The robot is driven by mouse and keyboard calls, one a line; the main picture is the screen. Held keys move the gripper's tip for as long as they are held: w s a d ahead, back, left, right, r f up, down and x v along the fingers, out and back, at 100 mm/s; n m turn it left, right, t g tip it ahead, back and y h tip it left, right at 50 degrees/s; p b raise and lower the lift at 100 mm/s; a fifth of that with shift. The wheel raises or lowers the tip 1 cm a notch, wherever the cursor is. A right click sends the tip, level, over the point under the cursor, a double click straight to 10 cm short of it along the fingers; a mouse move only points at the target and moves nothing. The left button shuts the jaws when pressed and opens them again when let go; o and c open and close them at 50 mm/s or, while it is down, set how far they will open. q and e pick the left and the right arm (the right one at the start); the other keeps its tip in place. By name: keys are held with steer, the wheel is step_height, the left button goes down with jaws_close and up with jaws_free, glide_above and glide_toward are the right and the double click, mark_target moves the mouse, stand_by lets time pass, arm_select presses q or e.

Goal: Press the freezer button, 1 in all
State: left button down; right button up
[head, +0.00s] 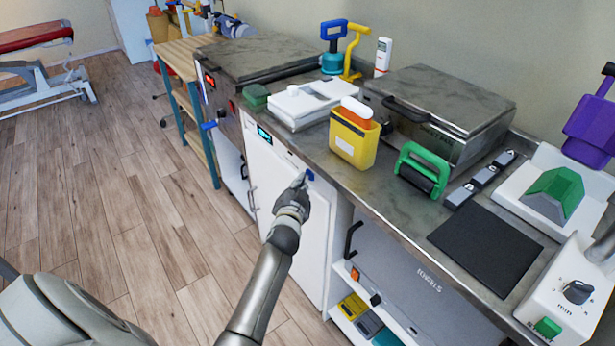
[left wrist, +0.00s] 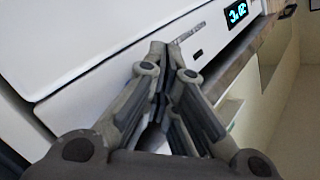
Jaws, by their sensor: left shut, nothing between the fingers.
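The freezer (head: 288,222) is a white appliance under the counter, with a lit display (head: 264,134) on its top front strip. A small blue button (head: 310,174) sits at the right end of that strip. My left gripper (head: 300,179) is shut and empty, its fingertips right beside the button; I cannot tell whether they touch it. In the left wrist view the closed fingers (left wrist: 164,62) point at the white front panel (left wrist: 110,35), with the display (left wrist: 237,12) at upper right. My right gripper is not in view.
The steel counter (head: 385,197) overhangs the freezer front. On it stand a yellow box (head: 353,143), a green-handled roller (head: 423,172) and a steel-lidded unit (head: 440,100). A grey towel cabinet (head: 400,268) stands to the right. The wooden floor (head: 130,200) at left is clear.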

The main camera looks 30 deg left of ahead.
arm_select(q)
steer(key=shift+r, duration=0.1)
stand_by(0.4)
steer(key=shift+s+a+p, duration=0.3)
steer(key=shift+s+p, duration=0.15)
steer(key=shift+s, duration=0.3)
steer(key=s, duration=0.1)
steer(key=s+a+p, duration=0.1)
steer(key=s, duration=0.1)
steer(key=s+a+p, duration=0.1)
steer(key=shift+s, duration=0.3)
steer(key=shift+d, duration=0.1)
stand_by(0.5)
